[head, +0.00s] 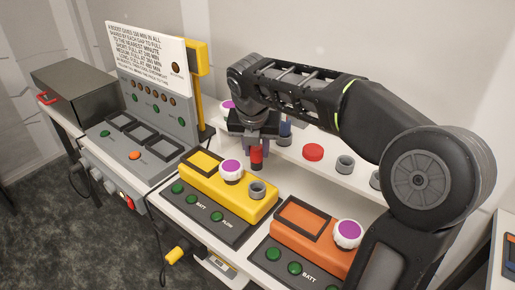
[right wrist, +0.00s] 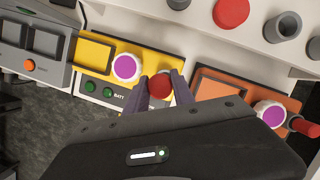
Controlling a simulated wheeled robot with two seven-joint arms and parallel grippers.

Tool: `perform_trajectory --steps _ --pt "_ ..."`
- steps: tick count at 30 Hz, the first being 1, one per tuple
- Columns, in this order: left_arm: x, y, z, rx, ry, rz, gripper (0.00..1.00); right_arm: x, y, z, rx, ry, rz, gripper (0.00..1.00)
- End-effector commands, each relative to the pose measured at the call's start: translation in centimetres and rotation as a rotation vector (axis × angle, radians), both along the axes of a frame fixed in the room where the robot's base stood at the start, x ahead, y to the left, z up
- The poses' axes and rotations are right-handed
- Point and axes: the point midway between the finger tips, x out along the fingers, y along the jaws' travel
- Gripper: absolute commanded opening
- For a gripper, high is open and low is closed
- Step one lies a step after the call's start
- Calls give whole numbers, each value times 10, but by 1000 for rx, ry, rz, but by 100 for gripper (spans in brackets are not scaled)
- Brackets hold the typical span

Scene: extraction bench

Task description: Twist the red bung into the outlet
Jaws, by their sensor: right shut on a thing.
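My right gripper (head: 257,148) is shut on a red bung (head: 256,160). It holds the bung upright above the grey ring-shaped outlet (head: 257,188) on the yellow unit (head: 228,194), with a gap between them in the head view. In the right wrist view the bung (right wrist: 160,86) sits between the two fingertips (right wrist: 160,90), and the outlet below it is hidden. A white knob with a purple top (head: 232,168) stands left of the outlet. My left gripper is not in view.
An orange unit (head: 306,243) with a similar white and purple knob (head: 348,233) stands to the right. In the right wrist view another red piece (right wrist: 303,125) is beside that knob. The back shelf holds a red disc (head: 313,152) and grey cups (head: 345,163).

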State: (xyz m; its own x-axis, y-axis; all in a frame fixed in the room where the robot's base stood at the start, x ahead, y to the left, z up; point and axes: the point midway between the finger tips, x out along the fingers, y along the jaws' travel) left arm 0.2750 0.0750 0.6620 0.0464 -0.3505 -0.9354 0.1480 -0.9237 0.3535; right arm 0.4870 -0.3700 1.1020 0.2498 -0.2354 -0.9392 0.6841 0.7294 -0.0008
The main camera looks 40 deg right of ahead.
Motion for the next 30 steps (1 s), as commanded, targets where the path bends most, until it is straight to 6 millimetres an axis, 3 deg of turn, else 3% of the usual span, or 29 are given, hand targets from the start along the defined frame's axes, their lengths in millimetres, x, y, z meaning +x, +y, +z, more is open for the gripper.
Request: perform_trajectory --steps 11,30 --pt "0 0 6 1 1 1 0 0 0 3 0 0 -1 0" --pt "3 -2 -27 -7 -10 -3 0 0 0 -52 0 0 -1 0"
